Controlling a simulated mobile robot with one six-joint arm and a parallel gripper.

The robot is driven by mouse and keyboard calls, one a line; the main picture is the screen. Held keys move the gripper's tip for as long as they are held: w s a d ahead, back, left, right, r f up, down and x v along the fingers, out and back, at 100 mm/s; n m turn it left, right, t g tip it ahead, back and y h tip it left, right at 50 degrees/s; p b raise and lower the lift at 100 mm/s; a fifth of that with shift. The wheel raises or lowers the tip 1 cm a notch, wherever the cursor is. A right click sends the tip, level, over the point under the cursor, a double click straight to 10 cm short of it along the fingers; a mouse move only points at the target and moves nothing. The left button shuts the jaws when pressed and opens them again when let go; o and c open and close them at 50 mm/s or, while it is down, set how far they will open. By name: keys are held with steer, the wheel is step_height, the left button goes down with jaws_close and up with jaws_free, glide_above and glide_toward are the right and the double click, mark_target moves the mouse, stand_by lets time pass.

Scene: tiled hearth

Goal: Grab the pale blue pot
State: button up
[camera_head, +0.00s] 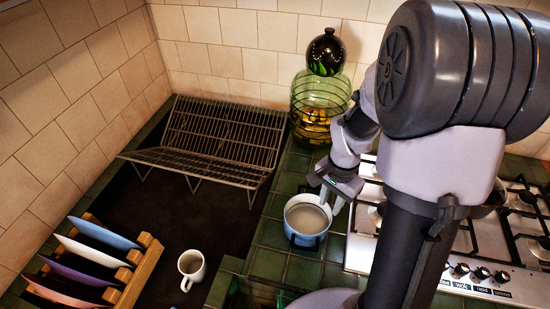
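The pale blue pot (290,232) stands on the green tiled counter, left of the stove. It is round, with a pale inside and a dark, handle-like shape at its front edge. My gripper (330,196) reaches down from the upper right to the pot's back right rim. The fingers look spread, with a gap between them, at or just above the rim. I cannot tell whether they touch the pot. Part of the pot's back right rim is hidden behind the fingers.
A gas stove (490,262) lies to the right, partly behind my arm. A big green glass jar (312,105) stands behind the pot. A metal dish rack (215,140), a white mug (191,268) and a wooden rack (141,277) with several plates are to the left.

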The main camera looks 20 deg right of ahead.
steer(key=b, duration=0.4)
glide_above(322, 239)
step_height(322, 239, down, 11)
steer(key=f, duration=0.2)
steer(key=f+b, duration=0.1)
steer(key=f, duration=0.1)
steer(key=f+b, duration=0.1)
steer(key=f, duration=0.1)
steer(key=shift+w+d+f, duration=0.2)
steer(key=shift+d, duration=0.05)
steer(key=shift+r, duration=0.1)
jaws_close()
stand_by(0.3)
